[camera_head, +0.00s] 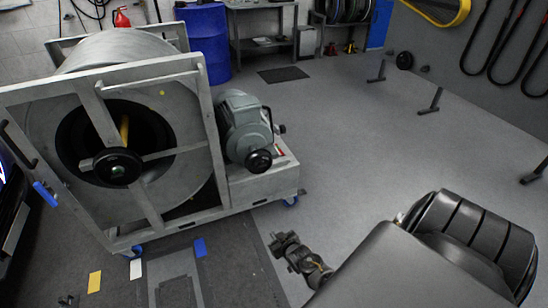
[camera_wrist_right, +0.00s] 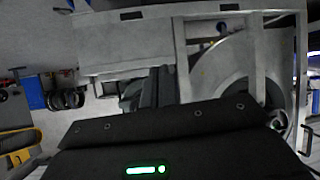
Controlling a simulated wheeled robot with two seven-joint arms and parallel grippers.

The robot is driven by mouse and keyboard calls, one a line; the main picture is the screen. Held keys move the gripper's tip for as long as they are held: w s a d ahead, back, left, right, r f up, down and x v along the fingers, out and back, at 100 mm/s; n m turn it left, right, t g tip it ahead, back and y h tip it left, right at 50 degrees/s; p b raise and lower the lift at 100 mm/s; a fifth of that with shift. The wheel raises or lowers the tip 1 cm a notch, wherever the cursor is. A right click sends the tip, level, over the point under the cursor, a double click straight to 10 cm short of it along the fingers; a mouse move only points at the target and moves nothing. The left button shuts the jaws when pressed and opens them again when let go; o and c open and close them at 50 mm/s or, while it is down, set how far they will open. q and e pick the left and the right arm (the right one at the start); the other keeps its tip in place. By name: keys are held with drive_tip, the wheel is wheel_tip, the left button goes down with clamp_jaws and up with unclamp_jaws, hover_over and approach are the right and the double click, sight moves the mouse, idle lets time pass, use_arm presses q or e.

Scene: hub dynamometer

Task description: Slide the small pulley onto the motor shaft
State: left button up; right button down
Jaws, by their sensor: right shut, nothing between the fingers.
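The grey motor (camera_head: 240,125) stands on the stand's low platform, right of the big drum. A small black pulley (camera_head: 259,161) sits at the motor's front end, where the shaft is; the shaft itself is hidden. My right gripper (camera_head: 285,243) is shut and empty, in front of the stand and apart from the motor and pulley. In the right wrist view, the dark gripper body fills the bottom and the stand shows beyond it. A small dark part at the bottom left edge (camera_head: 66,300) may be my left gripper; its jaws cannot be made out.
The metal frame (camera_head: 205,120) around the large drum (camera_head: 115,50) bounds the left side, with a black hub wheel (camera_head: 117,167) in front. A blue barrel (camera_head: 206,42) stands behind.

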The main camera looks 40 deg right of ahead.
drive_tip(key=w+d+r+m+t+h+b, duration=0.1)
drive_tip(key=w+d+r+t, duration=0.15)
drive_tip(key=r, duration=0.35)
drive_tip(key=w+d+r+m+t+h+b, duration=0.1)
drive_tip(key=w+d+r, duration=0.3)
drive_tip(key=r, duration=0.1)
drive_tip(key=w+d+r+t+h+b, duration=0.1)
drive_tip(key=w+d+r+t+b, duration=0.1)
drive_tip(key=w+d+r, duration=0.3)
use_arm(q)
drive_tip(key=shift+w+r+t+b, duration=0.6)
drive_tip(key=shift+w+r+b, duration=1.25)
drive_tip(key=shift+r, duration=5.8)
use_arm(e)
approach(260, 157)
use_arm(q)
drive_tip(key=w+d+r+m+t+h+b, duration=0.1)
drive_tip(key=w+d+r+t+h+b, duration=0.2)
drive_tip(key=w+d+r+t, duration=0.3)
drive_tip(key=shift+w+d+r+m+t+b, duration=0.35)
drive_tip(key=shift+w+r+t+b, duration=0.15)
drive_tip(key=shift+w+r, duration=0.4)
use_arm(e)
drive_tip(key=shift+x, duration=2)
use_arm(q)
drive_tip(key=shift+w, duration=0.1)
use_arm(e)
drive_tip(key=shift+r, duration=0.1)
